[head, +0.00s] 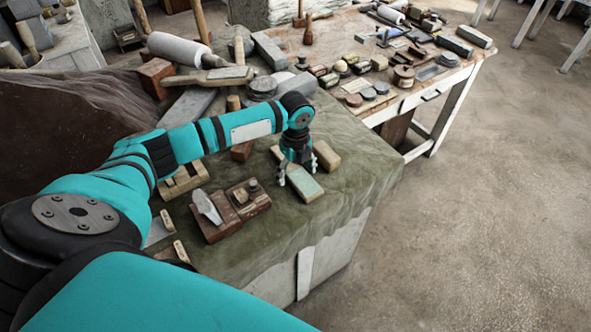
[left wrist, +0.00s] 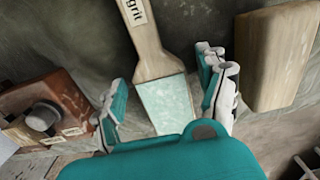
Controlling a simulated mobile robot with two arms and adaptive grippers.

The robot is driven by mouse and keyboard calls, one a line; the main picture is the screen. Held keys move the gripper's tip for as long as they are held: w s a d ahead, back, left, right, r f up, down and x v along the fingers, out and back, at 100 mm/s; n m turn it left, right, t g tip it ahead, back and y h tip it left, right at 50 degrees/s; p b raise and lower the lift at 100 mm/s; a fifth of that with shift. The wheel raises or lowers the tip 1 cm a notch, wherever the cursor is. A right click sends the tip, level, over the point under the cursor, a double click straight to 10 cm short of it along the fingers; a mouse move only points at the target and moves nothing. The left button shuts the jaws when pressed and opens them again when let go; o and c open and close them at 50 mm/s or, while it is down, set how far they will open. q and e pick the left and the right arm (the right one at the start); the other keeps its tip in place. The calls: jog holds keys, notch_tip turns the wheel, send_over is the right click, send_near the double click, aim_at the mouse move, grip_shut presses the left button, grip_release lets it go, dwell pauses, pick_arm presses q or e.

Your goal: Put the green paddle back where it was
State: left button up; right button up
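The green paddle (head: 305,186) lies on the cloth-covered table near its front right edge. It has a pale wooden handle and a light green pad. My left gripper (head: 298,170) is above it, pointing down. In the left wrist view the two fingers of my left gripper (left wrist: 165,88) are spread, one on each side of the paddle (left wrist: 166,101). I see gaps between the fingers and the pad's edges. The handle carries a label ending in "grit". The near end of the pad is hidden by my gripper body. My right gripper is not in view.
A wooden block (head: 327,156) lies just right of my left gripper; it also shows in the left wrist view (left wrist: 274,55). A brown wooden tool with a metal knob (head: 248,198) is left of the paddle. A cluttered wooden table (head: 335,32) stands behind.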

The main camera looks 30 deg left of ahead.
aim_at(296, 172)
pick_arm(q)
jog(key=shift+r, duration=0.1)
notch_tip(296, 172, up, 12)
jog(key=b, duration=0.2)
dwell(0.4)
